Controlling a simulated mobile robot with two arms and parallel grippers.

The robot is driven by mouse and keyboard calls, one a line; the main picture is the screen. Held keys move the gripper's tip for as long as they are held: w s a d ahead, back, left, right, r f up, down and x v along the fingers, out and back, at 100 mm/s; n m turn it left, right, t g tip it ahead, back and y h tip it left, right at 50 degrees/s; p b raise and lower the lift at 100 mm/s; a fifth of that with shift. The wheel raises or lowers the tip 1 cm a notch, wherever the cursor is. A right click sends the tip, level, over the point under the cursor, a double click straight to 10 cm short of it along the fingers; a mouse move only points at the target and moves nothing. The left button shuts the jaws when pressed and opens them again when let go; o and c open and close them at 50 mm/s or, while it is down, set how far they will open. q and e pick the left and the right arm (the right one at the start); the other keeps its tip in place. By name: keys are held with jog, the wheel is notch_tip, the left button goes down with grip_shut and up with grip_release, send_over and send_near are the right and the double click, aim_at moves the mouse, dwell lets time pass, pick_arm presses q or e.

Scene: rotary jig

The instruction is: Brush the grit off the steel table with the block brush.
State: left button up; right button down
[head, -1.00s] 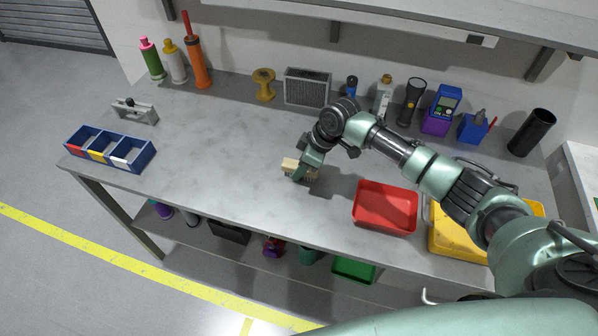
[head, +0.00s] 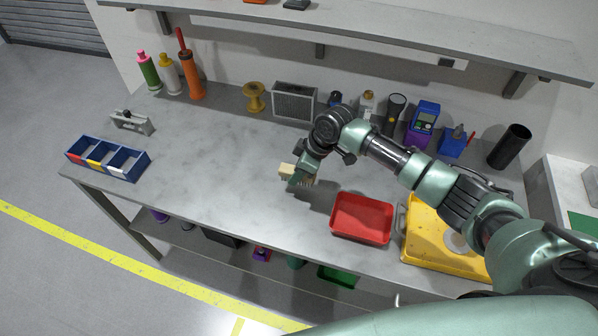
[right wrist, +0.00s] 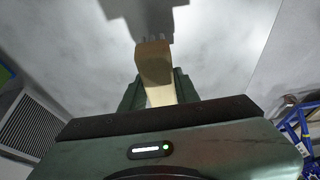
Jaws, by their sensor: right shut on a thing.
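The block brush (head: 287,171) is a pale wooden block with short bristles, over the middle of the grey steel table (head: 215,160). My right gripper (head: 300,178) is shut on it. In the right wrist view the brush (right wrist: 153,65) sits between the fingers, with its bristle tufts showing at the far end over the grey top and a dark shadow. I cannot tell whether the bristles touch the table. I cannot make out any grit on the surface. My left gripper is not in view.
A red tray (head: 361,219) lies right of the brush, with a yellow tray (head: 425,245) beyond it. A blue divided bin (head: 107,170) stands at the left. Bottles, a spool (head: 254,97) and a grey vented box (head: 294,101) line the back. The left-middle tabletop is clear.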

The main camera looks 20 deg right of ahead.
notch_tip(320, 180, up, 3)
jog(key=shift+f+p, duration=0.15)
jog(key=shift+p, duration=0.85)
jog(key=shift+r, duration=0.2)
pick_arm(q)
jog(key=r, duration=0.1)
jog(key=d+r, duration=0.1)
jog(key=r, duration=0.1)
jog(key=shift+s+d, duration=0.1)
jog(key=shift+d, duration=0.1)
